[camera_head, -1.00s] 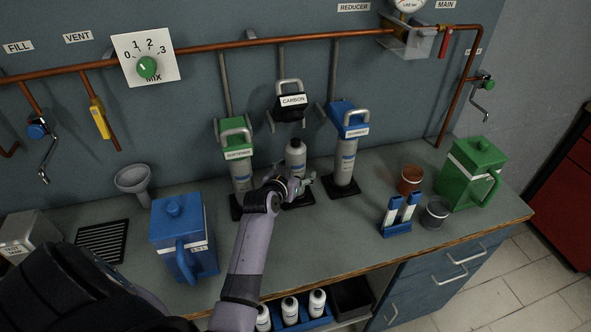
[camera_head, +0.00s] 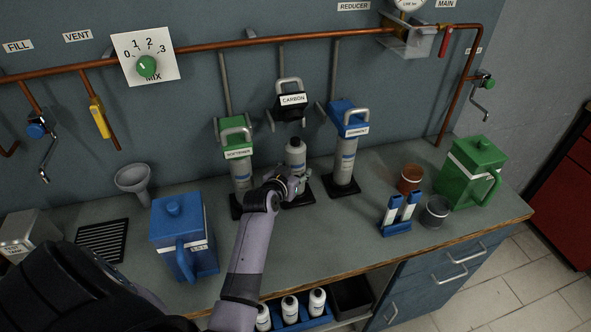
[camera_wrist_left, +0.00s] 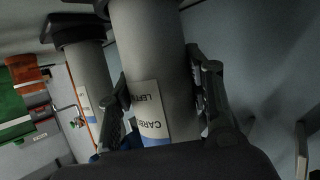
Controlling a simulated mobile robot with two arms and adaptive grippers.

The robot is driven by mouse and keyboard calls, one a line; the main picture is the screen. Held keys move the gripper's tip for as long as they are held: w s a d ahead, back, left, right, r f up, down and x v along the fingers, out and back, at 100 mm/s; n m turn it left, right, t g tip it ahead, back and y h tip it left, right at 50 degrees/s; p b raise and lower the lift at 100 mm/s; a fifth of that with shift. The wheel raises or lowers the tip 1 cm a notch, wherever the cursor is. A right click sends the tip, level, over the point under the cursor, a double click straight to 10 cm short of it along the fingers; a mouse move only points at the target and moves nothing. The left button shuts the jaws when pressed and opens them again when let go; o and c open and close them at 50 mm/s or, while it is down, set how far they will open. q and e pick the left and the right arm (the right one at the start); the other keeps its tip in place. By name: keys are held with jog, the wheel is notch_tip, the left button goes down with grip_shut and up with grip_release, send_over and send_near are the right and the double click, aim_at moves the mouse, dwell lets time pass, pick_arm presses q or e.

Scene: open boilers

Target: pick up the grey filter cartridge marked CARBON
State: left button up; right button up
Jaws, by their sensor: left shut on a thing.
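The grey filter cartridge (camera_head: 295,149) stands upright below the black head labelled CARBON (camera_head: 291,104), with a gap between its top and the head. In the left wrist view the cartridge (camera_wrist_left: 150,50) shows a white label reading CARB, partly hidden. My left gripper (camera_head: 290,184) is around the cartridge's lower part, with one finger on each side; it also shows in the left wrist view (camera_wrist_left: 165,100). It is shut on the cartridge. A black base pad (camera_head: 299,199) lies under the cartridge. My right gripper is not in view.
A softener cartridge (camera_head: 242,177) under a green head stands close left, and another cartridge (camera_head: 345,162) under a blue head close right. A blue jug (camera_head: 172,237) stands left of my arm. A green jug (camera_head: 467,178), cups and a blue rack (camera_head: 396,229) stand right.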

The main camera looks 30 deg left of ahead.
pick_arm(q)
grip_shut()
jog(key=shift+r, duration=0.1)
jog(key=shift+r, duration=0.15)
